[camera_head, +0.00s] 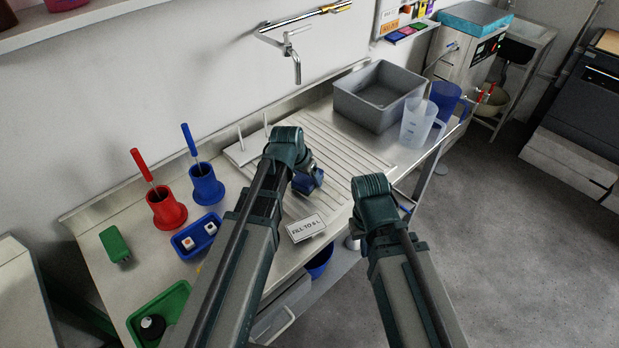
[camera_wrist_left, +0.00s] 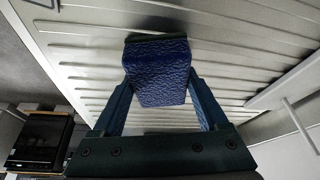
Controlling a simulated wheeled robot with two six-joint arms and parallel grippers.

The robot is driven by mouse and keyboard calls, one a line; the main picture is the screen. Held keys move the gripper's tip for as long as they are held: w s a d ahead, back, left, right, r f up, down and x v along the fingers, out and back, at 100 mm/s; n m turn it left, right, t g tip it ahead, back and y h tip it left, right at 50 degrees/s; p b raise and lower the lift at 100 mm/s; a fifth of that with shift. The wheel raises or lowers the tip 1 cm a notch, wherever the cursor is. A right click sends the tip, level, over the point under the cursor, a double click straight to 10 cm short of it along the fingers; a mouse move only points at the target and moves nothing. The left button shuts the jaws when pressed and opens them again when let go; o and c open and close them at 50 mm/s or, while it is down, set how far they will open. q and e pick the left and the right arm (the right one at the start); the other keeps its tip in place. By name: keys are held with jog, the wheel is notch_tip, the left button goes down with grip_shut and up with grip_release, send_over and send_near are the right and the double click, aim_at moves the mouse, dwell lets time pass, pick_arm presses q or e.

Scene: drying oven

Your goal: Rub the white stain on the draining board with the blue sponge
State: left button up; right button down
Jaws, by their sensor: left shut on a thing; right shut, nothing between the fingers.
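My left gripper (camera_head: 304,176) is shut on the blue sponge (camera_head: 303,185), over the front part of the ribbed draining board (camera_head: 345,150). In the left wrist view, the sponge (camera_wrist_left: 158,72) is between the two fingers, with the metal ribs (camera_wrist_left: 235,45) beyond it. A thin dark layer shows along its far edge. I cannot tell whether it touches the board. No white stain can be made out; the sponge and arm hide part of the board. My right gripper (camera_head: 402,206) is shut and empty near the counter's front edge, mostly hidden by its wrist.
A grey basin (camera_head: 378,95), a clear jug (camera_head: 418,122) and a blue jug (camera_head: 446,98) stand right of the ribs. A tap (camera_head: 293,55) hangs behind. Red (camera_head: 166,208) and blue (camera_head: 207,184) holders and a blue tray (camera_head: 197,236) are left.

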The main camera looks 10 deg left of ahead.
pick_arm(q)
jog(key=shift+w+a+f, duration=0.1)
jog(key=shift+w+a, duration=0.35)
jog(key=shift+a, duration=0.2)
jog(key=shift+w+a, duration=0.45)
jog(key=shift+a, duration=0.15)
jog(key=shift+w+d, duration=0.4)
jog(key=shift+w, duration=0.3)
jog(key=shift+w+d, duration=0.55)
jog(key=shift+w, duration=0.05)
jog(key=shift+s, duration=0.1)
jog(key=shift+s+d, duration=0.55)
jog(key=shift+d, duration=0.2)
jog(key=shift+s+d, duration=0.55)
jog(key=shift+d, duration=0.15)
